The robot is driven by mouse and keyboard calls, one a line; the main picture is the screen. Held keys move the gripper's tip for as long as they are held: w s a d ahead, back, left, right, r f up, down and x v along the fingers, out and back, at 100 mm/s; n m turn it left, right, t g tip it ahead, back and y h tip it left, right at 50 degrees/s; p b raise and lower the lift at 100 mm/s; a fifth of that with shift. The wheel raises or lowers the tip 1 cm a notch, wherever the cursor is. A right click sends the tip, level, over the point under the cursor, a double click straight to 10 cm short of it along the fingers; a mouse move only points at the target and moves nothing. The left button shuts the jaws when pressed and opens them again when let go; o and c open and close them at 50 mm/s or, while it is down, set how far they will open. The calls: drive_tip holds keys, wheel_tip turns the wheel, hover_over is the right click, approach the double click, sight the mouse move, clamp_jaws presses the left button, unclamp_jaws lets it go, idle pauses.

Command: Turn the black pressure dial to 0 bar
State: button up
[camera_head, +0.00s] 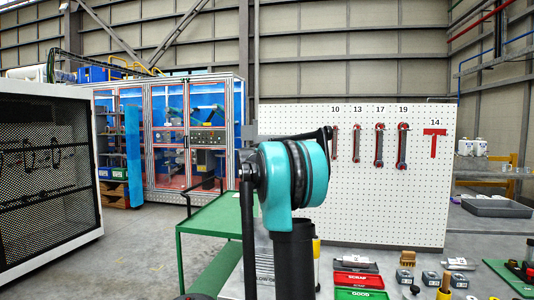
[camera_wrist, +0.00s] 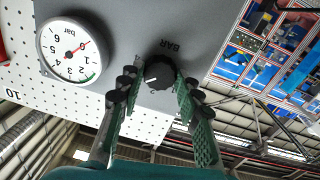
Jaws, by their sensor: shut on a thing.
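The black pressure dial (camera_wrist: 160,72) sits on a grey panel (camera_wrist: 125,30) in the wrist view, with a white mark on its lower left edge. The word BAR appears upside down above it. My gripper (camera_wrist: 158,84) has one finger on each side of the dial and is shut on it. A round white gauge (camera_wrist: 68,52) marked in bar is left of the dial. Its red needle points to the upper right, seemingly near the 0 end; the exact reading is too small to be sure. In the head view my own arm fills the middle, and the dial cannot be made out.
In the head view a white pegboard (camera_head: 300,115) with red wrenches stands behind my arm. A green cart (camera_head: 212,222) is to the left. Red and green trays (camera_head: 360,280) and small parts lie at lower right. A grey tray (camera_head: 497,207) is at right.

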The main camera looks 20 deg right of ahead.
drive_tip(key=shift+n, duration=0.4)
drive_tip(key=shift+s+d+n+t+y, duration=0.1)
drive_tip(key=shift+n+t+y, duration=0.25)
drive_tip(key=shift+n, duration=7.25)
drive_tip(key=shift+n+t+y, duration=0.35)
drive_tip(key=shift+n, duration=7.25)
drive_tip(key=o, duration=1.2)
drive_tip(key=shift+c, duration=0.2)
drive_tip(key=shift+s, duration=0.1)
drive_tip(key=v, duration=1.1)
drive_tip(key=shift+s+a, duration=0.3)
drive_tip(key=shift+s, duration=0.05)
